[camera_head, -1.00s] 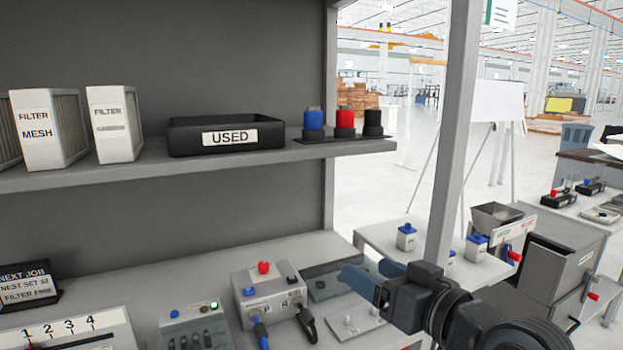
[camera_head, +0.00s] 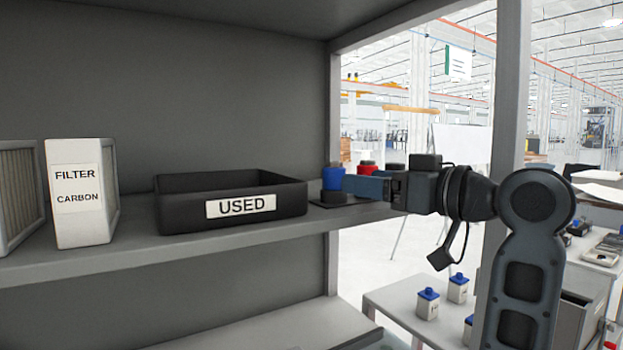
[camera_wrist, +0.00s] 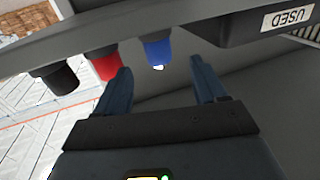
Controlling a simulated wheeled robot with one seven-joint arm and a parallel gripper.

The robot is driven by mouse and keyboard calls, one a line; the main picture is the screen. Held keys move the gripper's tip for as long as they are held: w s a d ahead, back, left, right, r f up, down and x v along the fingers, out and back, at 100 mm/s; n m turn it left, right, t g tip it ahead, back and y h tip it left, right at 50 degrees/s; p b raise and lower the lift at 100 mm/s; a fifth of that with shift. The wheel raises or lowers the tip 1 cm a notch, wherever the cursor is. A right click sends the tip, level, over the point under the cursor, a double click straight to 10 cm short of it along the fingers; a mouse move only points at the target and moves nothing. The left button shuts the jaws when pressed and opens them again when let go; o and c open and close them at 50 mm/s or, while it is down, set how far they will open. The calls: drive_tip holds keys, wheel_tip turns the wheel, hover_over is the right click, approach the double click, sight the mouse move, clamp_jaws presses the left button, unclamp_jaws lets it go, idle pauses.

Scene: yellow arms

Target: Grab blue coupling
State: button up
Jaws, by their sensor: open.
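The blue coupling (camera_head: 333,178) stands upright on a dark base plate on the shelf, right of the USED bin. In the wrist view, which is turned upside down, the blue coupling (camera_wrist: 157,50) shows between and just beyond my fingertips. My gripper (camera_head: 348,185) is level with the shelf top and reaches in from the right. In the wrist view my gripper (camera_wrist: 160,68) has its two blue fingers wide apart with nothing held. In the head view the fingers lie close to the coupling's right side; contact cannot be told.
A red coupling (camera_head: 366,168) stands beside the blue one, and a black coupling (camera_wrist: 61,78) stands beyond it. The black USED bin (camera_head: 232,205) and a carbon filter (camera_head: 80,195) sit on the shelf (camera_head: 100,262). A shelf post (camera_head: 508,90) rises behind my arm.

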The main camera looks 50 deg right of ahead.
sight(333, 174)
drive_tip(key=shift+w+r, duration=0.15)
drive_tip(key=shift+w, duration=0.55)
drive_tip(key=shift+w+d+p, duration=0.15)
drive_tip(key=shift+w+p, duration=0.3)
drive_tip(key=shift+w, duration=1.3)
drive_tip(key=shift+w+d+p, duration=0.1)
drive_tip(key=shift+w+p, duration=0.3)
drive_tip(key=shift+w, duration=1.3)
drive_tip(key=c, duration=1.1)
